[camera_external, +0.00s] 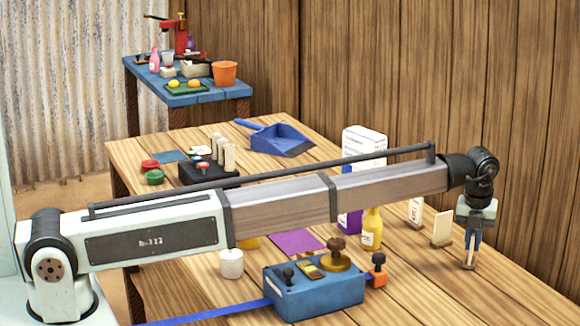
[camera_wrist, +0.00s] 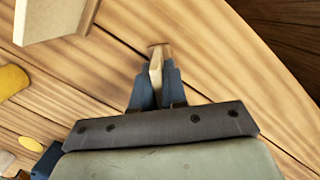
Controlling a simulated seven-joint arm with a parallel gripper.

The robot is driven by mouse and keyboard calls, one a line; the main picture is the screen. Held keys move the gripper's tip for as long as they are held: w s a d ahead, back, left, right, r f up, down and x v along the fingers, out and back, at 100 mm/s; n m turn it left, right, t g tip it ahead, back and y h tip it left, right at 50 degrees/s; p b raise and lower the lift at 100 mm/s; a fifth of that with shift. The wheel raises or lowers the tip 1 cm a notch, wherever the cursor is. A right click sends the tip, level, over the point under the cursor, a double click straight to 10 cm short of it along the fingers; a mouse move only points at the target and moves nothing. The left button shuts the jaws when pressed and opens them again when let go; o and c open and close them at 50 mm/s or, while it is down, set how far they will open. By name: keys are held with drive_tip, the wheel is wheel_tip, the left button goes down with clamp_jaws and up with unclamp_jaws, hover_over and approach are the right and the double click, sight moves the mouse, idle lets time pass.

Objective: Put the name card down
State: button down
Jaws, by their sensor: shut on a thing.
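My gripper (camera_external: 471,247) is at the right side of the wooden table, pointing down. It is shut on a thin pale piece with a brown wooden foot, which I take to be the name card (camera_external: 468,265). In the wrist view the card (camera_wrist: 156,66) shows nearly edge-on between the blue-grey fingertips (camera_wrist: 156,82). Its foot is at or just above the tabletop; I cannot tell whether it touches. The card looks roughly upright, and its face is hidden.
A similar cream card (camera_external: 442,229) stands to the left of my gripper, also close in the wrist view (camera_wrist: 48,18). A yellow bottle (camera_external: 371,232) and a blue box with knobs (camera_external: 318,290) are further left. The table (camera_external: 500,295) is bare in front of my gripper.

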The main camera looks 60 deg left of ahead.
drive_tip(key=shift+f, duration=0.15)
drive_tip(key=c, duration=1.2)
unclamp_jaws()
drive_tip(key=shift+o, duration=0.2)
drive_tip(key=r, duration=0.4)
drive_tip(key=s+r, duration=0.1)
drive_tip(key=r, duration=0.3)
drive_tip(key=d+r, duration=0.1)
drive_tip(key=r, duration=0.3)
drive_tip(key=shift+s+d+r, duration=0.1)
drive_tip(key=shift+s, duration=0.05)
